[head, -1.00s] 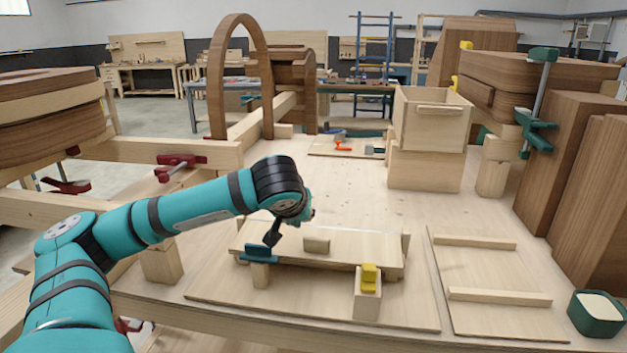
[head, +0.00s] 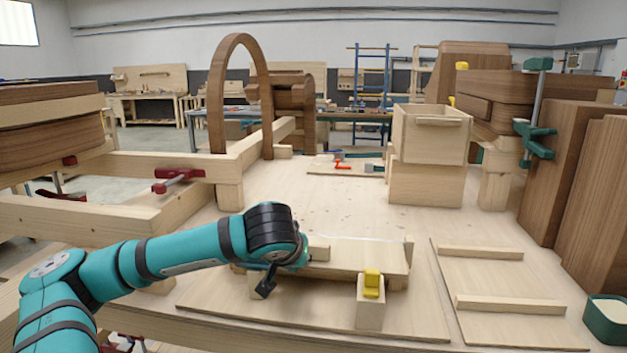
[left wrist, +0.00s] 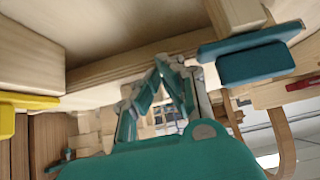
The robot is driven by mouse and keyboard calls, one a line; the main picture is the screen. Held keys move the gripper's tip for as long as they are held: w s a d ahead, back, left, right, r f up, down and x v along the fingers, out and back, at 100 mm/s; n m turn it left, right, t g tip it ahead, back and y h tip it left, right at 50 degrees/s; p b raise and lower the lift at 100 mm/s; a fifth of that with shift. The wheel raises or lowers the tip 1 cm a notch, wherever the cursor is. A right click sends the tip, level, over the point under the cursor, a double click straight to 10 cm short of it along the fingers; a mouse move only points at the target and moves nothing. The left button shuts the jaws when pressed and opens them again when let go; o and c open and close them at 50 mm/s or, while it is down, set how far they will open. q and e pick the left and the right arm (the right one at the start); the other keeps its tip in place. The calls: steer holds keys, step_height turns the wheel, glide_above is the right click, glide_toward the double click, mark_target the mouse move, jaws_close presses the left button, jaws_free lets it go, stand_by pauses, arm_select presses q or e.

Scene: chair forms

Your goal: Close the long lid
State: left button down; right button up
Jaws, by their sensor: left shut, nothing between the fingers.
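The long lid (head: 372,254) is a pale wooden plank with a small wooden block handle (head: 319,249) on it, resting over a low base in the head view. A dark gap shows below its front edge; I cannot tell how far it is open. A yellow latch (head: 372,284) sits on a post at its front right and also shows in the left wrist view (left wrist: 28,103). A teal latch (left wrist: 254,62) shows in the left wrist view; my arm hides it in the head view. My left gripper (head: 265,287) is shut and empty, low at the lid's front left.
A flat board with two strips (head: 490,280) lies to the right. A green tub (head: 607,320) stands at the front right corner. Stacked wooden boxes (head: 430,165) and a tall arch (head: 235,95) stand behind.

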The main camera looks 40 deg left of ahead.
stand_by(0.3)
arm_select(q)
steer(key=v, duration=1.2)
stand_by(0.4)
